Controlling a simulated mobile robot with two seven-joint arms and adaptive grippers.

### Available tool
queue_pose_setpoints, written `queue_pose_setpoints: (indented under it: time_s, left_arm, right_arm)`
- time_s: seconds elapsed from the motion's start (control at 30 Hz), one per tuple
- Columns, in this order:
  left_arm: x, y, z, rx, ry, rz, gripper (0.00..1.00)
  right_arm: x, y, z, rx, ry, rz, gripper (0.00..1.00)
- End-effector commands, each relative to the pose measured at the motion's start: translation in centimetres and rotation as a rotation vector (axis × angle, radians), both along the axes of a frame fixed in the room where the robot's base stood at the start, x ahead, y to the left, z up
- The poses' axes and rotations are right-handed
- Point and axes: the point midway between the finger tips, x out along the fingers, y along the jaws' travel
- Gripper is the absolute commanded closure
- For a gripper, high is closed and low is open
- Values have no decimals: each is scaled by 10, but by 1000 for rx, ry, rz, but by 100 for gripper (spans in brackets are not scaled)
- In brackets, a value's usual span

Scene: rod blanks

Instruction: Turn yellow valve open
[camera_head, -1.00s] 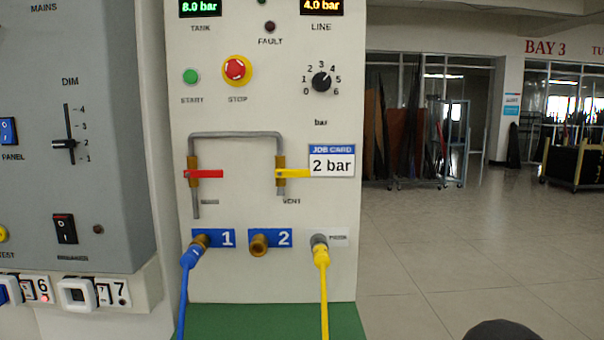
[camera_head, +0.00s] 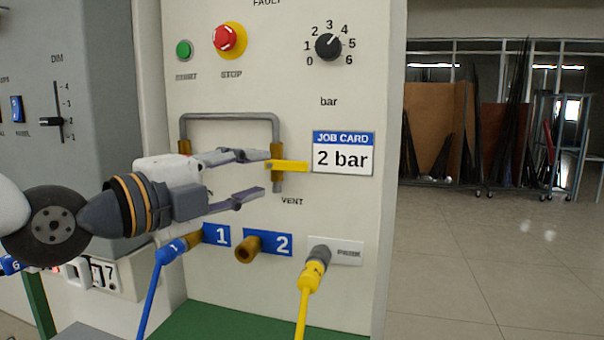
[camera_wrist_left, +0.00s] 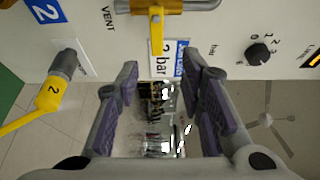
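The yellow valve handle (camera_head: 288,166) sticks out to the right, level, from a brass valve body (camera_head: 277,180) on the panel's grey pipe, above the VENT label. My left gripper (camera_head: 262,172) is open in front of the panel, its fingers pointing right towards the yellow handle, one above the other. In the left wrist view the yellow handle (camera_wrist_left: 156,35) lies ahead of and between the two open purple-padded fingers (camera_wrist_left: 158,85), with nothing between the pads. The red valve handle seen earlier is hidden behind my left gripper. My right gripper is not in view.
A job card (camera_head: 342,152) reading 2 bar is right of the handle. Below are a blue hose (camera_head: 152,290) at port 1, empty port 2 (camera_head: 247,249) and a yellow hose (camera_head: 309,283). The red stop button (camera_head: 227,38) and dial (camera_head: 328,47) are above. Open floor lies right.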

Motion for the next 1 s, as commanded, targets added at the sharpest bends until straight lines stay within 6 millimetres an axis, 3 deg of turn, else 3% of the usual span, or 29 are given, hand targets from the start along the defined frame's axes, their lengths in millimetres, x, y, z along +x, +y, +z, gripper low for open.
queue_pose_setpoints:
  time_s: [0.4,0.8,0.93,1.0]
  left_arm:
    - [73,-63,-5,-1,9,0,65]
    - [83,-72,-3,-3,9,0,65]
    - [83,-72,-3,-3,9,0,94]
    - [83,-72,-3,-3,9,0,100]
  right_arm:
    - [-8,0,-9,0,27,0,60]
    - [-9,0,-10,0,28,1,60]
    - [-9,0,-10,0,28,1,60]
    - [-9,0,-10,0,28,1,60]
